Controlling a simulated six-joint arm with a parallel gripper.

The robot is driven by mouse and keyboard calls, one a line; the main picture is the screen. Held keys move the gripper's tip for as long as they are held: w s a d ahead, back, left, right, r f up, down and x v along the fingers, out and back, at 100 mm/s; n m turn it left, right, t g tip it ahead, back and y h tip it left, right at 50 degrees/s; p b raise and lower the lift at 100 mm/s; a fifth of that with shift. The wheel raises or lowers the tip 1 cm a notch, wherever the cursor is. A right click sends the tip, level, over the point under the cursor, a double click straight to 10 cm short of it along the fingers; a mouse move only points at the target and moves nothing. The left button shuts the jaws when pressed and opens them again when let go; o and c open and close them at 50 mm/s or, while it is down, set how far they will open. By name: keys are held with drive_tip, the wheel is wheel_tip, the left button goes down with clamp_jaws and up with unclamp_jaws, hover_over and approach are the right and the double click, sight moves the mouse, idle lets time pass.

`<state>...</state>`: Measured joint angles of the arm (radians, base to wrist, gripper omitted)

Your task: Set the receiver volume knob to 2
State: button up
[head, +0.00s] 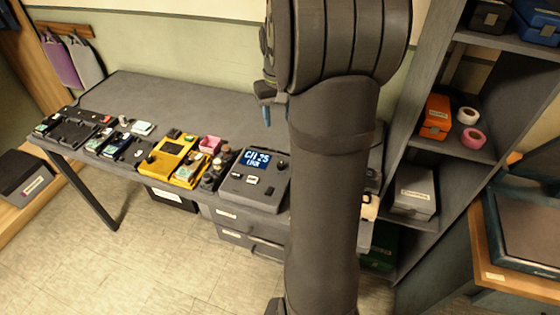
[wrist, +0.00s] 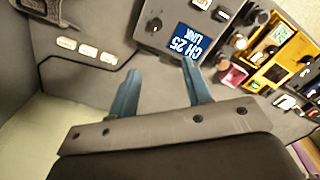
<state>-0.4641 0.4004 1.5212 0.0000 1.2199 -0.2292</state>
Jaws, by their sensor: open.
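The receiver (head: 238,190) is a dark grey box with a lit blue screen reading "CH 25" and "LINK" on the desk, left of my arm. In the wrist view the receiver (wrist: 150,45) lies just beyond my fingertips and appears turned around. A small dark round knob (wrist: 154,25) sits beside the screen; it also shows in the head view (head: 283,165). Its setting is too small to read, and I cannot confirm it is the volume knob. My gripper (wrist: 160,69) is open and empty, its blue fingers apart. In the head view my gripper (head: 266,115) hangs above the desk behind the receiver.
A yellow device (head: 165,158) stands left of the receiver, with a pink box (head: 210,144) and small dark items between. More dark devices line the desk's left end. The desk's rear strip (head: 180,97) is clear. Shelves (head: 440,165) stand right; my arm hides the desk's right part.

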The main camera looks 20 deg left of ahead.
drive_tip(key=shift+n, duration=0.5)
drive_tip(key=f, duration=1.1)
drive_tip(key=d+f, duration=0.1)
drive_tip(key=f, duration=0.5)
drive_tip(key=shift+s+f, duration=0.1)
drive_tip(key=shift+s, duration=0.05)
clamp_jaws()
